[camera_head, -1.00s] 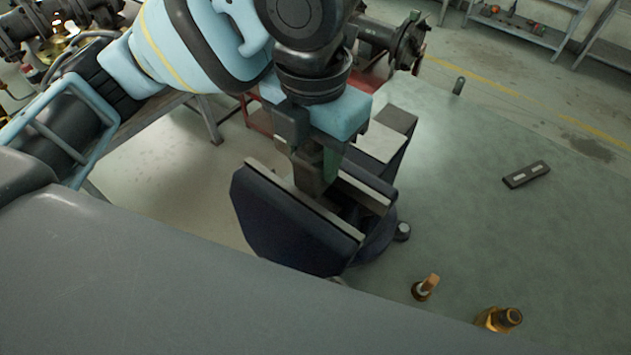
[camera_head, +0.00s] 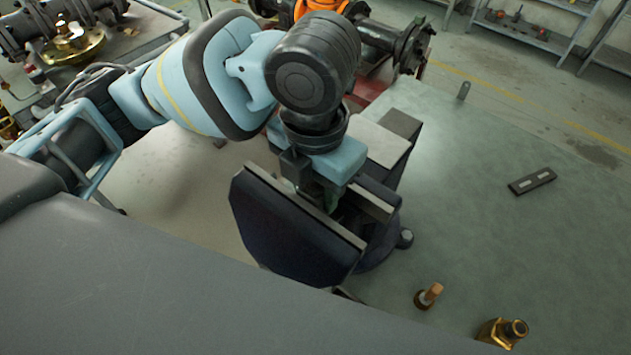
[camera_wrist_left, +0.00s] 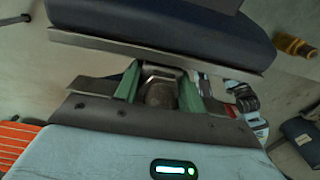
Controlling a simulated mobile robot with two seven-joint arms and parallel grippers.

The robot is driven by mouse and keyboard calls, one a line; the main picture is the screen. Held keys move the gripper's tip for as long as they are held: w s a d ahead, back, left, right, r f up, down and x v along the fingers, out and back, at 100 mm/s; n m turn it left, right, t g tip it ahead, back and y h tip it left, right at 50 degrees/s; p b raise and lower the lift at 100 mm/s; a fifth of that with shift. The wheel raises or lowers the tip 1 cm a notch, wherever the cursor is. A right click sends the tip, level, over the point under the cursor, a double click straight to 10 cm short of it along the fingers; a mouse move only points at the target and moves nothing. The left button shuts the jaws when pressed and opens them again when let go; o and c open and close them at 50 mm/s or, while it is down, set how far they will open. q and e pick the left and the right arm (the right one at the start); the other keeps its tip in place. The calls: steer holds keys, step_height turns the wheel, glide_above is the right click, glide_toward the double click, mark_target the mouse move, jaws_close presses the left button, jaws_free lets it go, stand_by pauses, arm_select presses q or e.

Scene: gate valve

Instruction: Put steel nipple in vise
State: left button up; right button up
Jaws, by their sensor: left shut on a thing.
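The dark blue vise (camera_head: 290,235) stands on the bench with its two pale jaw plates apart. My left gripper (camera_head: 318,197) points down into the gap between them, its fingers largely hidden behind the near jaw. In the left wrist view, its green fingers (camera_wrist_left: 160,88) are shut on the steel nipple (camera_wrist_left: 160,94), a dark grey rounded piece. I cannot tell whether the nipple touches either plate. The nipple is hidden in the head view. My right gripper is not in view.
On the green bench top (camera_head: 460,200) are a small copper-tipped piece (camera_head: 429,296) and a brass fitting (camera_head: 502,332) at the front right. A dark flat block (camera_head: 532,181) lies farther right. A dark flanged pipe (camera_head: 400,45) stands behind the vise. The bench right of the vise is mostly clear.

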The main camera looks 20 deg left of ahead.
arm_select(q)
steer(key=shift+f, duration=0.15)
steer(key=o, duration=1.3)
steer(key=shift+o, duration=0.2)
step_height(320, 180, up, 11)
steer(key=shift+r+p, duration=0.15)
steer(key=shift+p, duration=0.65)
steer(key=shift+r, duration=0.55)
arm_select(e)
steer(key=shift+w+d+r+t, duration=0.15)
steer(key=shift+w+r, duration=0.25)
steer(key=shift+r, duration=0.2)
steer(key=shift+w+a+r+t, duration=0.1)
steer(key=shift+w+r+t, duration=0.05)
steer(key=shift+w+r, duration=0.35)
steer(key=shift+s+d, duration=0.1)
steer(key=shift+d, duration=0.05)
